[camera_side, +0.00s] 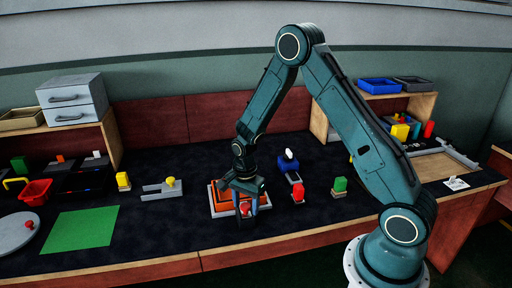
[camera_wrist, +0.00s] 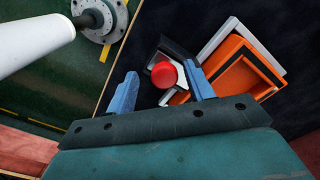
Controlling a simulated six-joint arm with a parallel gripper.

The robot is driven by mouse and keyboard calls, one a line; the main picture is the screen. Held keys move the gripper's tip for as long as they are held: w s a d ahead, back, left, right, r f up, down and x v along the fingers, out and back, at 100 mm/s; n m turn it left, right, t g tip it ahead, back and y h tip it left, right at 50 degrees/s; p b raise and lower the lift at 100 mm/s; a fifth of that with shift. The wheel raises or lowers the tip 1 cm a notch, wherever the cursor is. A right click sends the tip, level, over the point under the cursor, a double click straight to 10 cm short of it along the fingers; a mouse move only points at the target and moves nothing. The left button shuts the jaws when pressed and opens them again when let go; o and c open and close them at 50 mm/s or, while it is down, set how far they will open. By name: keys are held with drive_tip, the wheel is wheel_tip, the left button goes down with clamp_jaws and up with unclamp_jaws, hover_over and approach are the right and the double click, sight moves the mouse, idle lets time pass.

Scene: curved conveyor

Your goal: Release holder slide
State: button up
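My gripper (camera_side: 247,201) is above the front part of the orange tray. In the wrist view my gripper (camera_wrist: 161,70) has its two blue fingers spread wide apart. A round red knob (camera_wrist: 164,75) shows between the fingertips, and I see no finger touching it. The knob stands on a small dark holder with a pale plate (camera_wrist: 158,57); which part is the slide I cannot tell. In the side view the red knob (camera_side: 245,209) is partly hidden by the fingers.
An orange tray (camera_wrist: 236,50) with a pale frame (camera_wrist: 219,40) lies beside the holder. A grey slide piece with a yellow knob (camera_side: 170,182) is to the left.

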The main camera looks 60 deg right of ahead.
sight(246, 206)
drive_tip(key=shift+d+r, duration=0.1)
drive_tip(key=shift+r, duration=0.1)
drive_tip(key=shift+w+r, duration=0.1)
drive_tip(key=shift+r, duration=0.1)
wheel_tip(246, 206, up, 13)
idle(0.7)
idle(0.3)
drive_tip(key=s+a+r+n+t, duration=0.3)
drive_tip(key=s+a+r+n, duration=0.2)
drive_tip(key=s+r+n, duration=0.6)
drive_tip(key=s+a+r+n+t, duration=0.1)
drive_tip(key=s+r+n, duration=0.1)
drive_tip(key=s, duration=0.4)
drive_tip(key=s+a+r+n+t, duration=0.1)
drive_tip(key=s+a+r+n, duration=0.1)
drive_tip(key=s+n, duration=0.3)
drive_tip(key=shift+s+r+t, duration=0.3)
drive_tip(key=shift+s+r, duration=0.2)
drive_tip(key=shift+r, duration=0.15)
